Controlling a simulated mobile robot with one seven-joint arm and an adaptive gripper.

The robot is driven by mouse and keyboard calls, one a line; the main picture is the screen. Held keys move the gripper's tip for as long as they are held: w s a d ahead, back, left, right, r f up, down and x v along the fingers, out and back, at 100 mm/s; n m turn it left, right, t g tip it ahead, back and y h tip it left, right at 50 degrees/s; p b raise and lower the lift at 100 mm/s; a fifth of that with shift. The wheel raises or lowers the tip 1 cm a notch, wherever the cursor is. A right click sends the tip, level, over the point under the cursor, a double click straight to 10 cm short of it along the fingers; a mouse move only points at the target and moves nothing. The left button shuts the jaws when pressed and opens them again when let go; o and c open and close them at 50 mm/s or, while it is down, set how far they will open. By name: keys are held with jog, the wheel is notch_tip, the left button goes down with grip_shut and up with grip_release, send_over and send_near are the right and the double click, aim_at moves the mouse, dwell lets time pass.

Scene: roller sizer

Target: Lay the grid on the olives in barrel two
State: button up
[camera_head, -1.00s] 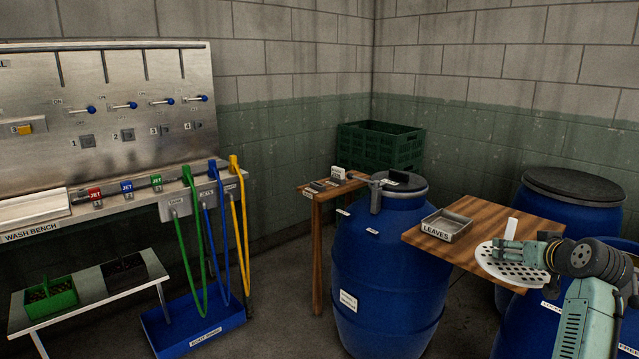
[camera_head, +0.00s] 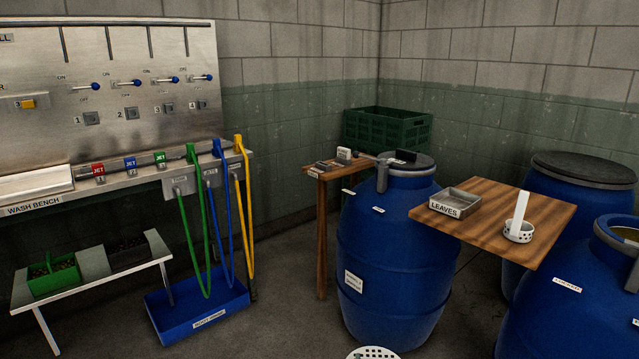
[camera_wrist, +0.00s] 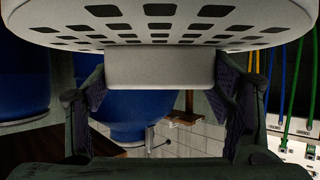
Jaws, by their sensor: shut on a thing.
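The grid is a white perforated disc. Its edge (camera_head: 373,353) shows at the bottom of the head view, and its face (camera_wrist: 160,32) fills the top of the wrist view. My gripper (camera_wrist: 160,72) is shut on the white block beneath the disc, one finger on each side. My gripper is out of the head view. An open blue barrel (camera_head: 572,315) stands at the right edge of the head view, with an olive-brown surface just visible in its mouth. I cannot read its label, so I cannot tell whether it is barrel two.
A lidded blue barrel (camera_head: 388,275) stands mid-picture and another lidded barrel (camera_head: 570,208) at the back right. A blue trough (camera_head: 196,312) stands on the floor at left.

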jog(key=s+a+f+b, duration=0.1)
jog(key=s+a+f, duration=0.3)
jog(key=a, duration=0.4)
jog(key=s+a+f+b, duration=0.1)
jog(key=s+a+f, duration=0.4)
jog(key=a, duration=0.2)
jog(key=shift+a+f+n+y, duration=0.15)
jog(key=shift+a+n+y, duration=0.15)
jog(key=shift+a+n, duration=0.1)
jog(key=shift+d, duration=0.1)
